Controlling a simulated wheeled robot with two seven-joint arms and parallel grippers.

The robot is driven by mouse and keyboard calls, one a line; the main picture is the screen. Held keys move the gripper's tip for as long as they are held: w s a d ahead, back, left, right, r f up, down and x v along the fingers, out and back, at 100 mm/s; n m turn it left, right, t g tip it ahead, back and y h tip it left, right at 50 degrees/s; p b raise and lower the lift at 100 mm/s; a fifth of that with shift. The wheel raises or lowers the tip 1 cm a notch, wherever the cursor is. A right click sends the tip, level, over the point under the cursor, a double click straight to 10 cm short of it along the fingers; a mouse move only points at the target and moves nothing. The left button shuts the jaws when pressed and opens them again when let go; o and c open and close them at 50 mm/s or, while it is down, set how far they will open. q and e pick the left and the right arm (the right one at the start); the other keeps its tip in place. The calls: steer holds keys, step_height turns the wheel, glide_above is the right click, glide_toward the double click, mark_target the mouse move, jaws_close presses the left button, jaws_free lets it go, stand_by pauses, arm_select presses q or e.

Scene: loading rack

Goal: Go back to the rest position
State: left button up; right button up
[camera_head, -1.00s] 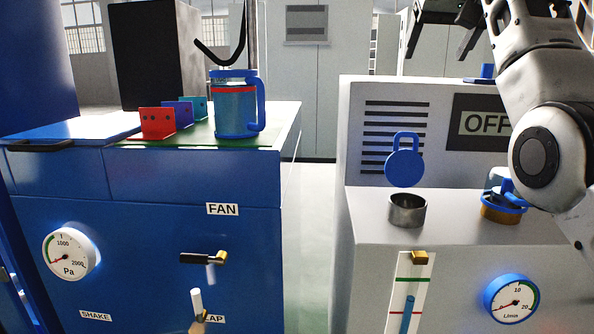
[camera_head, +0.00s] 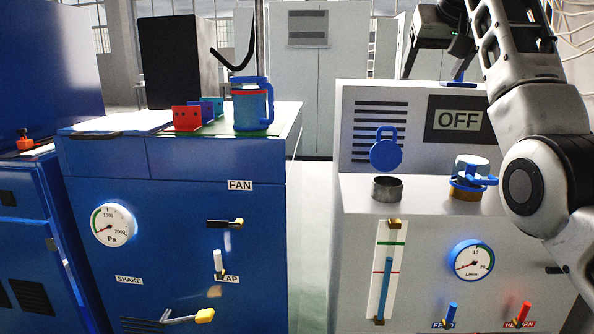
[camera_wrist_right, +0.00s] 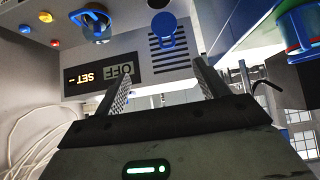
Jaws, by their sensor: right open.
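My right arm comes in from the upper right in the head view. Its gripper (camera_head: 435,60) is raised above the white machine (camera_head: 400,225), near the top edge of the picture. In the right wrist view the two fingers (camera_wrist_right: 168,68) stand apart with nothing between them. The panel reading OFF (camera_wrist_right: 117,70) and the blue round lid (camera_wrist_right: 165,28) show beyond the fingertips, apart from them. My left gripper is not in view.
A blue cabinet (camera_head: 180,240) with a gauge (camera_head: 113,226) and levers stands at left. On it are a blue-handled jug (camera_head: 252,105) and a red block (camera_head: 187,118). The white machine carries a metal cup (camera_head: 387,189) and a blue clamp (camera_head: 470,180). A floor gap (camera_head: 312,240) separates them.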

steer(key=w+f, duration=0.3)
steer(key=f, duration=0.7)
steer(key=w+f, duration=0.3)
steer(key=f, duration=0.7)
steer(key=s+a+f+n+t+p, duration=0.1)
steer(key=s+f, duration=0.2)
steer(key=f, duration=0.7)
steer(key=s+a+f+n+p, duration=0.1)
steer(key=s+f, duration=0.2)
steer(key=f, duration=0.8)
steer(key=s+a+f+n+y, duration=0.1)
steer(key=s+a+f, duration=0.1)
steer(key=s+f, duration=0.5)
steer(key=s+a+f+y, duration=0.15)
steer(key=s+f, duration=0.35)
steer(key=s, duration=0.5)
steer(key=s+a+y, duration=0.1)
steer(key=s+a, duration=0.1)
steer(key=s, duration=0.6)
steer(key=s+a+y+p, duration=0.1)
steer(key=s+a, duration=0.1)
steer(key=s, duration=0.7)
steer(key=shift+a+t, duration=0.25)
steer(key=shift+t, duration=0.15)
